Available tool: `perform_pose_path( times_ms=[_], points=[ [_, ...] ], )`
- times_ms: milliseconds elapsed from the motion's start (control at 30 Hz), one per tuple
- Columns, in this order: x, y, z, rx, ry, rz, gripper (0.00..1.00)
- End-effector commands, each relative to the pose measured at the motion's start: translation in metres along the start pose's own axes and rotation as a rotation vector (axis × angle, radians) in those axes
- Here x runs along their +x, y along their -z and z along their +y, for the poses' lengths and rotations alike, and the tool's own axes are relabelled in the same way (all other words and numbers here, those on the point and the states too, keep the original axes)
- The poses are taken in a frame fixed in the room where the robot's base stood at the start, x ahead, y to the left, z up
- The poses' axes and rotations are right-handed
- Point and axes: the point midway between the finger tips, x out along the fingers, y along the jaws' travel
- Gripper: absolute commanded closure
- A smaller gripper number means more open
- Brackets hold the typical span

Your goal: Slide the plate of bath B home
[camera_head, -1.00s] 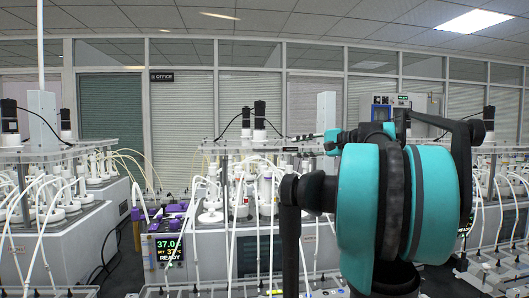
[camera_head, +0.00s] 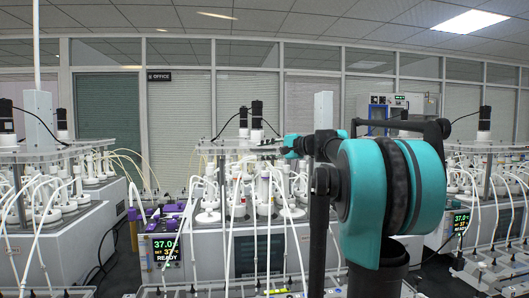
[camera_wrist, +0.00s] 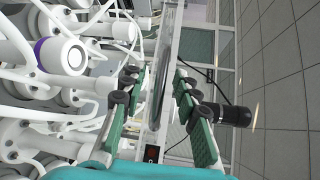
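A clear plate (camera_head: 222,148) lies level on top of the middle bath (camera_head: 207,258), around a dark motor. No letter naming the bath is readable. My gripper (camera_head: 274,146) is at the right part of this plate, at about its height; its fingers are small there. In the wrist view, turned on its side, my gripper (camera_wrist: 157,76) has its two green-and-black fingers apart. The plate (camera_wrist: 168,50) shows edge-on between them, with a visible gap on each side. How deep the plate reaches between the fingers I cannot tell.
White tubes and flasks (camera_wrist: 62,55) crowd one side of the fingers. A black motor (camera_wrist: 222,115) stands on the other side. A controller (camera_head: 166,248) reads 37.0 and READY. Similar baths stand left (camera_head: 60,245) and right. Dark floor shows between the left and middle baths.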

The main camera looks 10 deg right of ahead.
Motion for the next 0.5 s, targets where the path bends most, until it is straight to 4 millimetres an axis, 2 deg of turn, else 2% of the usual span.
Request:
perform_pose_path(
  times_ms=[167, 400, 500],
  points=[
    [-0.0001, 0.0002, 0.0001, 0.0, 0.0, 0.0, 0.69],
    [-0.0003, 0.0002, 0.0001, 0.0, 0.0, 0.0, 0.99],
    [-0.0003, 0.0002, 0.0001, 0.0, 0.0, 0.0, 1.0]
  ],
)
